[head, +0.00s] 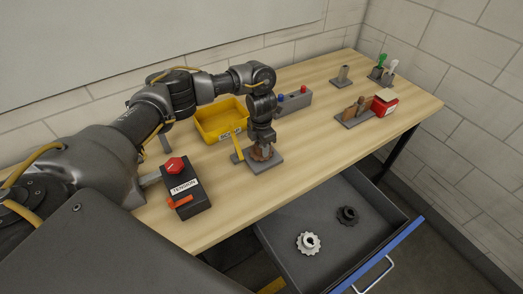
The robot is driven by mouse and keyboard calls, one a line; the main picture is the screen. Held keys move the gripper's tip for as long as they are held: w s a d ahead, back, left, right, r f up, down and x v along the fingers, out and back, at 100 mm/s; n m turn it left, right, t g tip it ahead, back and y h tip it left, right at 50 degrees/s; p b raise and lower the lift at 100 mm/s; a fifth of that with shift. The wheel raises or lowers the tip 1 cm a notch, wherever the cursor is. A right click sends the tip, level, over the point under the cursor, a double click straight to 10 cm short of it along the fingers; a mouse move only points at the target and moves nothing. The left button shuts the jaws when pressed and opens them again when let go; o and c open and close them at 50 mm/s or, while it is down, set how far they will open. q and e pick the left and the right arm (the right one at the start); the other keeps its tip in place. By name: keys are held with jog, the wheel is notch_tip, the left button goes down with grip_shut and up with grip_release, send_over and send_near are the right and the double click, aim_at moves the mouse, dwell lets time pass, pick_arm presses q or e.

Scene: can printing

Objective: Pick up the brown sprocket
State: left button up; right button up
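The brown sprocket (261,153) is at the grey plate (275,166) near the table's front edge, in the head view. My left gripper (262,142) points down right over it, with its fingertips at the sprocket and hiding part of it. I cannot tell whether the fingers are closed on it, or whether it rests on the plate. My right gripper is not in view.
A yellow bin (209,128) and a grey block with buttons (297,103) stand close behind my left gripper. A black TENSION box (186,190) is to its left. The open drawer (290,238) below holds a light sprocket (308,243) and a dark sprocket (347,215).

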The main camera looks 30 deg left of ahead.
pick_arm(q)
jog(key=c, duration=0.5)
notch_tip(320, 180, up, 10)
jog(key=shift+b, duration=0.35)
jog(key=shift+r+p, duration=1.95)
jog(key=shift+r, duration=0.05)
